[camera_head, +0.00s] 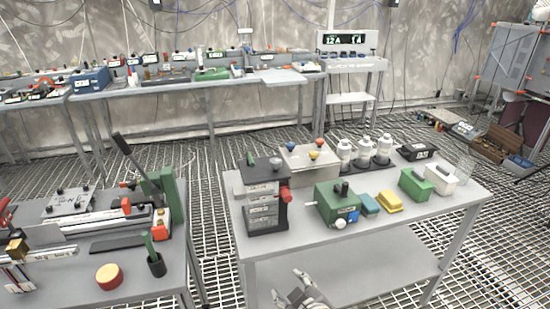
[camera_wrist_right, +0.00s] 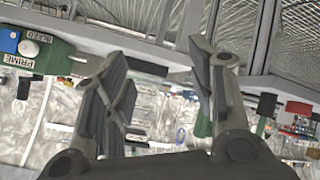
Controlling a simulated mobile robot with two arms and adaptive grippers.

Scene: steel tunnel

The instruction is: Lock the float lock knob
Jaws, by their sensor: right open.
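No part is readably marked as a float lock knob. A green unit (camera_head: 337,206) on the right-hand table has a black knob on top and a white round knob (camera_head: 340,224) low on its front. In the right wrist view this unit (camera_wrist_right: 52,57) shows at the left edge, with labels reading PRIME and BLEED. A grey stacked box (camera_head: 262,205) beside it has a red knob (camera_head: 285,194) on its right side. My right gripper (camera_head: 292,285) is open and empty, in front of the table's near edge and apart from both units. My left gripper is out of view.
A blue block (camera_head: 369,205), a yellow block (camera_head: 389,202) and green and white boxes stand right of the green unit. White bottles and a box with coloured knobs are behind. A table (camera_head: 180,272) with tools stands left, across a gap.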

